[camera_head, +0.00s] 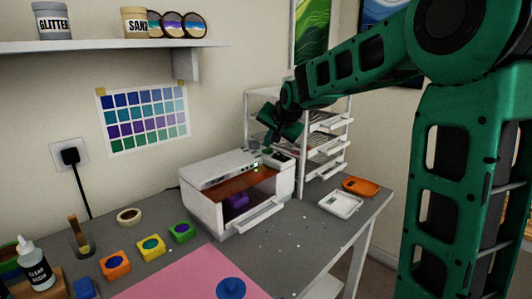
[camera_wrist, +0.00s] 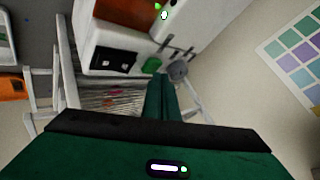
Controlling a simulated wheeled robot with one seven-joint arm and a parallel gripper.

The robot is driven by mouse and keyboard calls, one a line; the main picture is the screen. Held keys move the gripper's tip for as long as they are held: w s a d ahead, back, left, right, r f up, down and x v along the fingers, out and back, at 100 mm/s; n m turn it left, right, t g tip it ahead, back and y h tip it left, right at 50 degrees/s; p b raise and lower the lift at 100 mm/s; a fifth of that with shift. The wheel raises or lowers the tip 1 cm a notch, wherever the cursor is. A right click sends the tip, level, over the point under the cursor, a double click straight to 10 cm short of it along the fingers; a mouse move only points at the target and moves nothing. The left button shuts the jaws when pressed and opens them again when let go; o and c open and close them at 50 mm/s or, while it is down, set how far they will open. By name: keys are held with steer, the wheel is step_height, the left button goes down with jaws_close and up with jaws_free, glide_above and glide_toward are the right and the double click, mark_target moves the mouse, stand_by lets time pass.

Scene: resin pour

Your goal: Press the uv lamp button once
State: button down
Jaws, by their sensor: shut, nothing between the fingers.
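The uv lamp (camera_head: 210,208) is a white box on the grey table, with its front flap down, an orange-brown interior and a purple block (camera_head: 237,201) inside. It also shows at the top of the wrist view (camera_wrist: 105,36). A small green light (camera_head: 256,165) glows on it. In the head view my gripper (camera_head: 268,146) is above the lamp's back right part.
A white drawer rack (camera_head: 328,150) stands close behind and right of the lamp. A white tray (camera_head: 340,204) and an orange tray (camera_head: 361,186) lie to the right. Several coloured pots and a pink mat (camera_head: 185,275) are at the left and front. A shelf (camera_head: 110,45) hangs above left.

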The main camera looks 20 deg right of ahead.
mark_target(269, 151)
steer(key=shift+f, duration=0.4)
stand_by(0.8)
steer(key=shift+r, duration=0.85)
steer(key=shift+r, duration=2.5)
